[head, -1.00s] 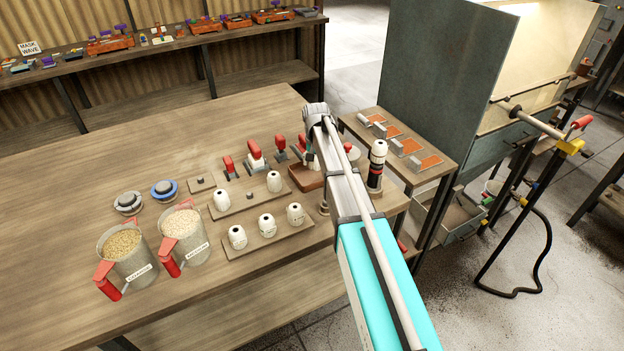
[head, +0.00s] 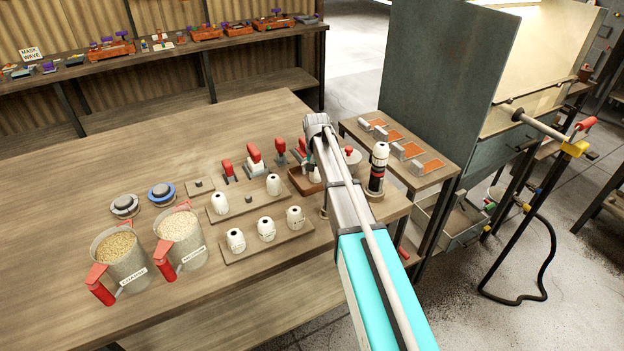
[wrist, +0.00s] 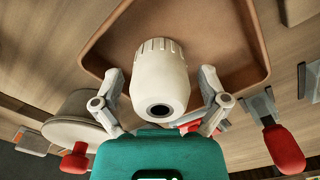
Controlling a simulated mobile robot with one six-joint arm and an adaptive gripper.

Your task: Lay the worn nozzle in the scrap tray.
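The worn nozzle (wrist: 160,85) is a cream-white, rounded piece with a ribbed collar and a dark bore facing the wrist camera. It appears within the outline of the brown scrap tray (wrist: 95,55); whether it touches the floor I cannot tell. My gripper (wrist: 160,78) is open around it, with a finger on each side and a narrow gap at both. In the head view the scrap tray (head: 297,183) is at the table's right end, partly hidden by my arm, with a bit of white in it. My gripper (head: 313,155) is mostly hidden there.
Two boards (head: 243,203) hold several white nozzles left of the tray. Red-handled tools (head: 254,160) stand behind it. A dark post with a white nozzle on top (head: 378,170) stands close to the right. Two grit jugs (head: 122,262) are at the left. The table's far left is clear.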

